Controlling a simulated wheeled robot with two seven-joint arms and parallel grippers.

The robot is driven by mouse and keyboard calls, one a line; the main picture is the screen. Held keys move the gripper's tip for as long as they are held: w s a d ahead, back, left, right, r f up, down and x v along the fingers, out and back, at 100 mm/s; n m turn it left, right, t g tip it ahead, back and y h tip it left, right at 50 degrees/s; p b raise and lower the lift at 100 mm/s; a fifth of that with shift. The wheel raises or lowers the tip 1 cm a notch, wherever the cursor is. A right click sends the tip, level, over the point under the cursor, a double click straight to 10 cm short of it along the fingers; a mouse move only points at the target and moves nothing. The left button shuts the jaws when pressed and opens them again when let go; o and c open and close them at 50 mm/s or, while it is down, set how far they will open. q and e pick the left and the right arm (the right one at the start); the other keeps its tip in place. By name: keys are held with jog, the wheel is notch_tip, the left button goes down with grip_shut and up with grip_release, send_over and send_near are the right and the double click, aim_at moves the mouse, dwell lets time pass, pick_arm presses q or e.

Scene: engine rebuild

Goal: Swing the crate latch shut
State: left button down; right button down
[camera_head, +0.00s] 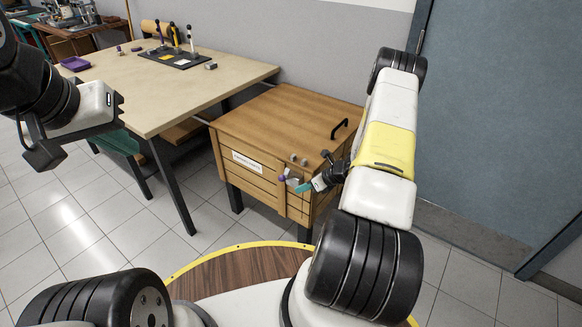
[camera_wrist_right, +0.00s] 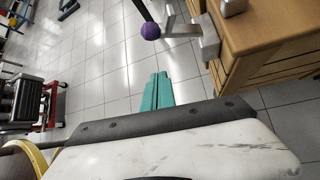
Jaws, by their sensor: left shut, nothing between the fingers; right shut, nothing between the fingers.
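The wooden crate (camera_head: 262,150) stands in the middle of the head view, with its lid (camera_head: 285,118) down. Its latch (camera_head: 293,182) is a grey metal piece with a purple ball knob (camera_head: 283,178) at the front edge. In the right wrist view the latch arm (camera_wrist_right: 182,28) and the purple knob (camera_wrist_right: 151,31) stick out from the crate's side. My right gripper (camera_head: 303,187) has teal fingers, shut and empty, close beside the latch. In the right wrist view its fingertips (camera_wrist_right: 157,76) are apart from the knob in the picture. My left gripper (camera_head: 42,158) is shut and empty, far left, away from the crate.
A table (camera_head: 215,82) with a dark tool tray (camera_head: 180,58) and a purple bin (camera_head: 75,64) stands behind left of the crate. A black handle (camera_head: 340,127) sits on the lid. A blue-grey door (camera_head: 500,120) is at right. Tiled floor is open at left.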

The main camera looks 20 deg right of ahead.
aim_at(288, 175)
jog(key=w+a+f, duration=0.1)
jog(key=w+a, duration=0.3)
jog(key=shift+w, duration=0.4)
dwell(0.4)
